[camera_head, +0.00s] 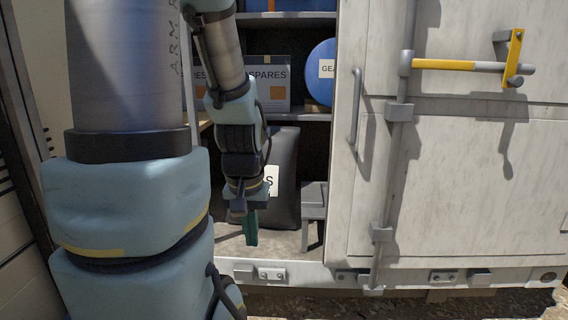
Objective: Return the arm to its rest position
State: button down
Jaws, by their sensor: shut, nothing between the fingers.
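My gripper (249,228) hangs at the end of my arm in the middle left of the head view. It points down in front of the open container doorway. Its teal fingers are close together, and nothing shows between them. My arm is bent, with the thick upper links filling the left of the view and the thinner forearm coming down to the gripper. The tall black bag (286,175) with a white label stands just behind the gripper. I cannot tell whether they touch.
A white container door (460,200) with a locking bar and yellow handle (445,65) fills the right. Shelves inside hold a grey SPARES box (268,72) and a blue round container (322,88). A small grey stool (314,205) stands beside the bag. The container sill (310,275) runs below.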

notch_tip(320, 180, up, 16)
jog(key=p, duration=1.3)
jog(key=shift+f+p, duration=0.25)
jog(key=shift+p, duration=0.05)
